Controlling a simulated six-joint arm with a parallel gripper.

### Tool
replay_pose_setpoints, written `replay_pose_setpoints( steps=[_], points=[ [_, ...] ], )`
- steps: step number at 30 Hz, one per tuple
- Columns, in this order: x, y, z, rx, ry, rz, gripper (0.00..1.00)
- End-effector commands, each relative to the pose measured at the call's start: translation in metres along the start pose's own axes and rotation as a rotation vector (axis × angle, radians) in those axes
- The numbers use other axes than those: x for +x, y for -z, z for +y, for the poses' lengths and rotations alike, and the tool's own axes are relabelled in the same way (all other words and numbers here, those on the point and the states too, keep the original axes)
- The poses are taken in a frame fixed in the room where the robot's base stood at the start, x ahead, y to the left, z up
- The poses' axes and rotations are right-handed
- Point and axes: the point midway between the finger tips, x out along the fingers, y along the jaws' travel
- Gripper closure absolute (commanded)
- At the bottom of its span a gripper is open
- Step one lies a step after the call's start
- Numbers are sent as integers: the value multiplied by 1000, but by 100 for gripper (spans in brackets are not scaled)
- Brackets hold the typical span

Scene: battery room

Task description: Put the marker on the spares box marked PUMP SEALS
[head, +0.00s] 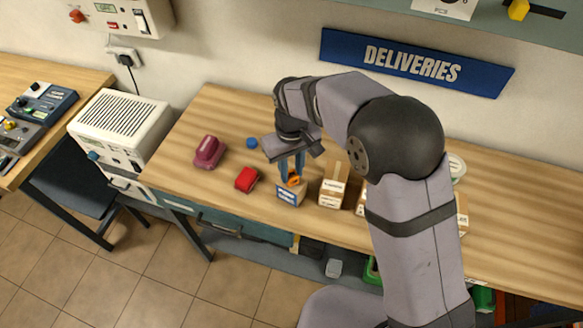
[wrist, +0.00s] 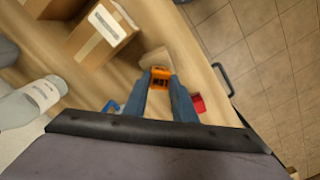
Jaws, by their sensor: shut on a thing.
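My gripper (head: 291,172) points down over the bench, its blue fingers shut on a small orange marker (head: 294,180). In the wrist view the marker (wrist: 159,77) shows dark lettering between the fingertips (wrist: 160,84). Right below it is a small cardboard box (head: 301,191) with a blue label, whose lettering I cannot read for sure. I cannot tell whether the marker touches this box. A second box (head: 333,187) with a white label stands just to its right. More boxes are partly hidden behind my arm. I cannot make out which box reads PUMP SEALS.
A red item (head: 247,178), a maroon item (head: 209,151) and a small blue item (head: 252,142) lie left of the gripper. A white vented unit (head: 122,122) stands at the bench's left end. In the wrist view, a pale bottle (wrist: 30,103) lies near larger boxes (wrist: 102,30).

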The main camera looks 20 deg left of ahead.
Motion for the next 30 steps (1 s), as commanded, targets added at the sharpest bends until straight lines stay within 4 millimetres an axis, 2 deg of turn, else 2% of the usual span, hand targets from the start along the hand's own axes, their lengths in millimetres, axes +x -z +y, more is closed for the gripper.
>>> replay_pose_setpoints(
  steps=[8, 9, 11, 24, 30],
  points=[
    [4, 0, 0, 0, 0, -1, 97],
    [3, 0, 0, 0, 0, 0, 69],
    [3, 0, 0, 0, 0, 0, 57],
    [-4, 0, 0, 0, 0, 1, 57],
    [-27, 1, 0, 0, 0, 5, 57]
  ],
)
